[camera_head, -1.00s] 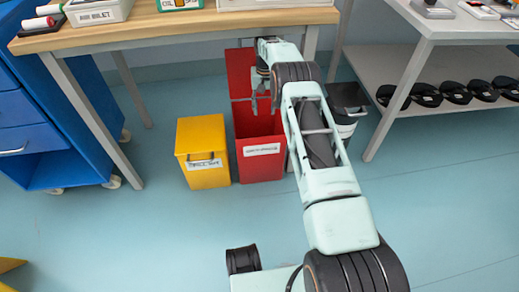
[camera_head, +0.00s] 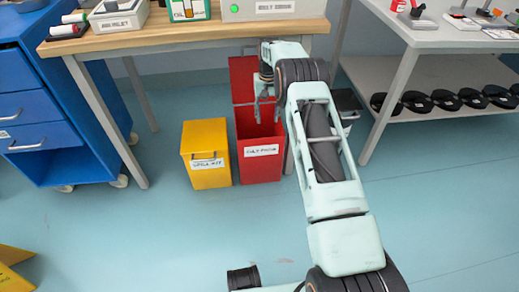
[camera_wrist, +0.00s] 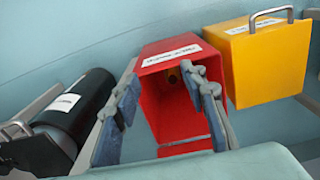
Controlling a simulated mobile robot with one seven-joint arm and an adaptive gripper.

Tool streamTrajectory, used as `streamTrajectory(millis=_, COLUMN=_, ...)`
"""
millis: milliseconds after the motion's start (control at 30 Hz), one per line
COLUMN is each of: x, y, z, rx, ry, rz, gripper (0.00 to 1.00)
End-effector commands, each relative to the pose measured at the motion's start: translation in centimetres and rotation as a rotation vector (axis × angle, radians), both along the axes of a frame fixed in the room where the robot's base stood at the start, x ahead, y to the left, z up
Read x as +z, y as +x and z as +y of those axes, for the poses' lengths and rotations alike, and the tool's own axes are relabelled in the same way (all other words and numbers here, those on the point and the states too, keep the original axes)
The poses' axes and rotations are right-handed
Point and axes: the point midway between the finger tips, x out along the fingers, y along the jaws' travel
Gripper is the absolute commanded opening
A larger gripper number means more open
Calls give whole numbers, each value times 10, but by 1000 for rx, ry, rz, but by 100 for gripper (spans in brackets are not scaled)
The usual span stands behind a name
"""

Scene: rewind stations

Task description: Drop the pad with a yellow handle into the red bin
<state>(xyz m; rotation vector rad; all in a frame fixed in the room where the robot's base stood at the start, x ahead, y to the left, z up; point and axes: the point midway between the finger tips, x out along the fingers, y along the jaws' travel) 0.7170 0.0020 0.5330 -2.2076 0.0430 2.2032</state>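The red bin (camera_head: 260,166) stands on the floor below the front of the wooden bench, its lid raised at the back. My gripper (camera_head: 267,108) is above the bin's opening. In the wrist view my gripper (camera_wrist: 163,108) has its two fingers wide apart with nothing between them, and the open red bin (camera_wrist: 160,112) lies beyond them. A small dark brownish spot shows inside the bin; I cannot tell what it is. I cannot make out a pad with a yellow handle in either view.
A yellow bin (camera_head: 206,160) stands close to the left of the red one. A black container (camera_wrist: 82,105) is on the bin's other side. The wooden bench (camera_head: 185,37) overhangs behind. A blue drawer cabinet (camera_head: 50,110) is left; a grey table (camera_head: 435,35) is right.

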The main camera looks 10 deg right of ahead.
Motion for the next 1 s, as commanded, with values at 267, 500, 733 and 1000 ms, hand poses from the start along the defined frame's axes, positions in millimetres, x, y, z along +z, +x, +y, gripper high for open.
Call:
streamTrajectory(millis=267, x=60, y=-14, z=1, rx=10, ry=-3, rz=-1, gripper=39)
streamTrajectory(millis=500, x=96, y=-27, z=1, rx=15, ry=-5, rz=0, gripper=39)
streamTrajectory(millis=733, x=110, y=-33, z=2, rx=18, ry=-6, rz=1, gripper=39)
streamTrajectory(millis=1000, x=111, y=-34, z=2, rx=18, ry=-6, rz=1, gripper=39)
